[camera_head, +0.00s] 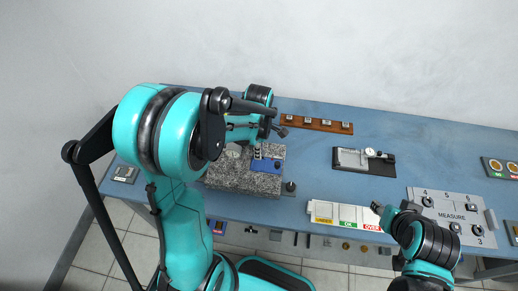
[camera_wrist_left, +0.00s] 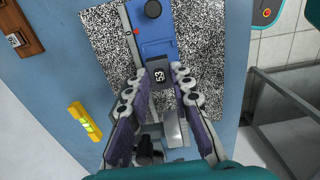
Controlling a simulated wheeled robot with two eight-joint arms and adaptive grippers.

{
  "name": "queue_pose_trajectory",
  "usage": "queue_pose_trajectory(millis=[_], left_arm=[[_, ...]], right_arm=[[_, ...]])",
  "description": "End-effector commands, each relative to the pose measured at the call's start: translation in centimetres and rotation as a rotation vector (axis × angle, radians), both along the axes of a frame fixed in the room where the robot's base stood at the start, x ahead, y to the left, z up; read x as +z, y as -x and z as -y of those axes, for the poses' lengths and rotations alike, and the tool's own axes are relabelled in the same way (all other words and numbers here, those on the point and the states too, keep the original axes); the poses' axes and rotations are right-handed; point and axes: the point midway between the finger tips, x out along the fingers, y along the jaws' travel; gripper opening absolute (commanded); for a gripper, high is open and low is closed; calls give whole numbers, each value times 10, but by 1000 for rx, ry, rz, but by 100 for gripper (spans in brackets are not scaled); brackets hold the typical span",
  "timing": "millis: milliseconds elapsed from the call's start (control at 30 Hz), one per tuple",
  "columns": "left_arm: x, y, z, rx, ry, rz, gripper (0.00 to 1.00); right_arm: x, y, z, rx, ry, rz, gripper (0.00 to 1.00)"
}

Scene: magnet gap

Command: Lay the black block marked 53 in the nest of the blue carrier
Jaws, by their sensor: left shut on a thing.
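The black block marked 53 (camera_wrist_left: 159,76) sits between the fingertips of my left gripper (camera_wrist_left: 164,80), which is shut on it. The blue carrier (camera_wrist_left: 150,28) lies just beyond the block in the left wrist view, with a black knob at its far end. In the head view the blue carrier (camera_head: 266,165) lies on the speckled granite plate (camera_head: 228,179). My left gripper is over the plate there, partly hidden by my arm. The nest is hidden, and I cannot tell whether the block touches the carrier. My right gripper (camera_head: 379,209) is near the table's front edge, its fingers unclear.
A wooden rack (camera_head: 317,124) with several small blocks stands at the back. A dial gauge on a dark base (camera_head: 364,162) lies to its right. A white strip with coloured labels (camera_head: 347,216) and a grey measure panel (camera_head: 451,216) are at front right. The blue table's middle is clear.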

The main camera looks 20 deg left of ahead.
Motion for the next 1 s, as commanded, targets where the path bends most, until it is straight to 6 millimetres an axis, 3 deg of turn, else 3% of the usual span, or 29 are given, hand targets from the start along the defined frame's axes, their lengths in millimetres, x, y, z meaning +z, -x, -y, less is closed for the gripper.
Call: queue_pose_trajectory(millis=[700, 1000], left_arm=[[-50, 0, 0, 0, 0, 0, 0], [-57, 0, 0, 0, 0, 0, 0]], right_arm=[[-45, 0, 0, 0, 0, 0, 40], [-50, 0, 0, 0, 0, 0, 40]])
